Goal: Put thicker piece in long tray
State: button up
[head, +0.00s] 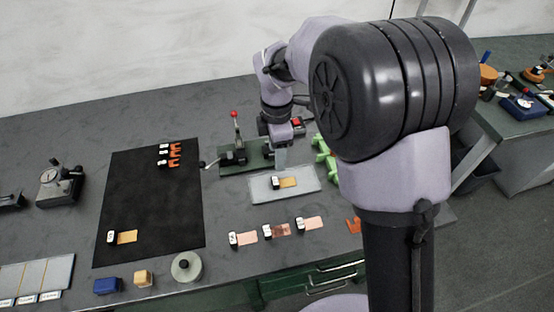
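A long pale grey tray (305,186) lies in the middle of the table. A gold-coloured piece (289,182) with a black-and-white end block lies in it. A similar gold piece (127,237) lies on the black mat (140,200) at the left. I cannot tell which piece is thicker. My gripper (280,165) points down just behind the gold piece in the tray; its fingertips are too small to read.
A green-based device (240,160) with a red-knobbed lever stands behind the tray. Orange parts (175,155) lie at the mat's far end.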

jog(key=s+d+r+m+t+y, duration=0.1)
jog(key=s+d+r+m, duration=0.35)
jog(key=r+m, duration=0.2)
jog(key=s+d+r+m+t+y, duration=0.1)
jog(key=s+d+r+m+t, duration=0.1)
jog(key=s+d+r+m, duration=0.35)
jog(key=s+d+r+m+t, duration=0.2)
jog(key=s+m, duration=1.1)
jog(key=shift+d+r+m+t, duration=0.15)
jog(key=shift+r+m+t, duration=0.15)
jog(key=shift+t, duration=0.1)
